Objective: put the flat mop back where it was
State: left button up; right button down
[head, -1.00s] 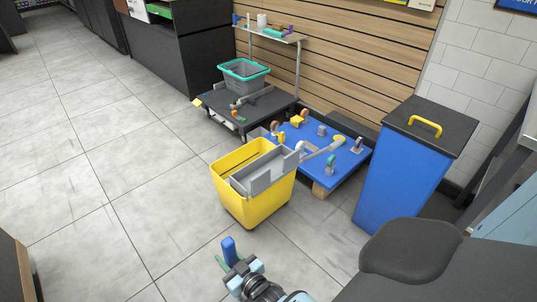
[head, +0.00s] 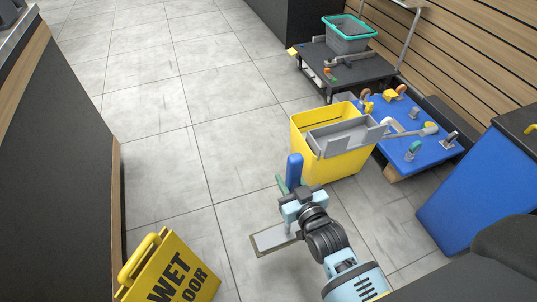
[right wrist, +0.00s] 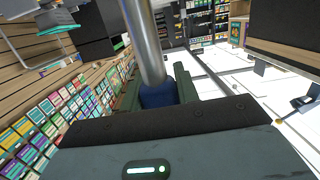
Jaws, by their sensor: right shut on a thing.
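The flat mop shows in the head view as a blue handle end (head: 295,168) standing up from my right gripper (head: 290,190). Its flat grey head (head: 275,238) shows low over the floor, partly hidden by my wrist. In the right wrist view my right gripper's green fingers (right wrist: 158,92) are shut around the mop's blue grip (right wrist: 157,97), with the metal pole (right wrist: 146,40) running up out of it. My left gripper is not in view.
A yellow mop bucket (head: 338,160) with a grey wringer stands just beyond the gripper. Behind it are a blue platform (head: 438,140) with castors and a dark cart with a grey basket (head: 350,38). A yellow wet-floor sign (head: 175,275) stands front left. Floor left of the bucket is clear.

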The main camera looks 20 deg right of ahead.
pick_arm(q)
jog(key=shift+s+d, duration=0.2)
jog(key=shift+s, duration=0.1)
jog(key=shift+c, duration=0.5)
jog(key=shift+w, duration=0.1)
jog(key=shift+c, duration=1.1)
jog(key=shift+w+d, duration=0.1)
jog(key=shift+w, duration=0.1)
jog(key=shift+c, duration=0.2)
pick_arm(e)
jog(key=s+d+r, duration=0.1)
jog(key=s+r, duration=0.4)
jog(key=r, duration=0.4)
jog(key=s+d+r, duration=0.1)
jog(key=s+r, duration=0.4)
jog(key=r, duration=0.4)
jog(key=shift+r+m+h, duration=0.35)
jog(key=shift+m+h, duration=0.05)
